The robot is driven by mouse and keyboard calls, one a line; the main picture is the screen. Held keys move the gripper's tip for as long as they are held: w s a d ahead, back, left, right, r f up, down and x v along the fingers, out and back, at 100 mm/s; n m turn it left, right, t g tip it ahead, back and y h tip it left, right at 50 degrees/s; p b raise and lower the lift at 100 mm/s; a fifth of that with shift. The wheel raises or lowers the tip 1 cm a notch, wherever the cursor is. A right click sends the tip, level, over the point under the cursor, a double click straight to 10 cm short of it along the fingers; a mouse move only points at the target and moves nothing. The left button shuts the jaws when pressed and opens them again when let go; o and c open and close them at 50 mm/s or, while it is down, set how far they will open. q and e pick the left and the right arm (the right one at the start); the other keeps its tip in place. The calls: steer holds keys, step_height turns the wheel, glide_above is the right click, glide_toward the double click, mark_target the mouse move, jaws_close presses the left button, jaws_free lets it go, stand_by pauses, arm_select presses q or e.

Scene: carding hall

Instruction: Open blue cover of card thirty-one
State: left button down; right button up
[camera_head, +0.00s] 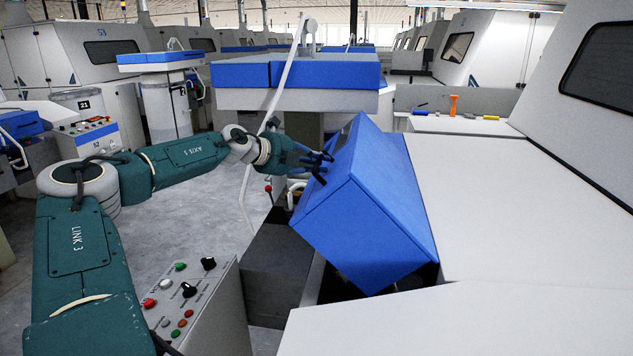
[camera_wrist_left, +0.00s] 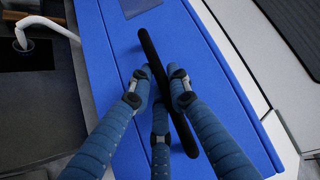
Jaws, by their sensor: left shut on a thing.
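The blue cover (camera_head: 362,215) sits tilted on the near machine, with a dark gap below its lower right edge. I can read no number on it. My left gripper (camera_head: 318,165) is at the cover's upper left face, partly seen from the side. In the left wrist view, the blue cover (camera_wrist_left: 112,75) fills the middle, and a black bar handle (camera_wrist_left: 148,45) runs along it. The fingers of my left gripper (camera_wrist_left: 160,88) are shut around this handle, two from the sides and one from below. My right gripper is in neither view.
A control panel (camera_head: 187,292) with buttons and knobs stands left of the cover. A pale machine top (camera_head: 480,200) lies to its right. Several small tools, one an orange one (camera_head: 453,104), lie on a ledge behind. Grey floor (camera_head: 205,215) is open at the left.

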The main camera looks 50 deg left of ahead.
mark_target(356, 150)
arm_select(q)
steer(key=w+d+r, duration=0.1)
steer(key=r, duration=0.1)
steer(key=w+d+r+p, duration=0.1)
steer(key=r, duration=0.1)
steer(key=w+d+r, duration=0.1)
steer(key=r, duration=0.2)
steer(key=shift+d+p, duration=0.1)
steer(key=shift+p, duration=0.3)
steer(key=w+d+r, duration=0.2)
steer(key=shift+d+r, duration=0.15)
steer(key=shift+r, duration=0.25)
steer(key=shift+w+d+r+p, duration=0.4)
steer(key=shift+w+d+r, duration=0.4)
steer(key=shift+d+r, duration=0.25)
steer(key=shift+w+d+r, duration=0.25)
steer(key=shift+r, duration=0.05)
steer(key=c, duration=1.9)
jaws_free()
steer(key=shift+s+f, duration=0.1)
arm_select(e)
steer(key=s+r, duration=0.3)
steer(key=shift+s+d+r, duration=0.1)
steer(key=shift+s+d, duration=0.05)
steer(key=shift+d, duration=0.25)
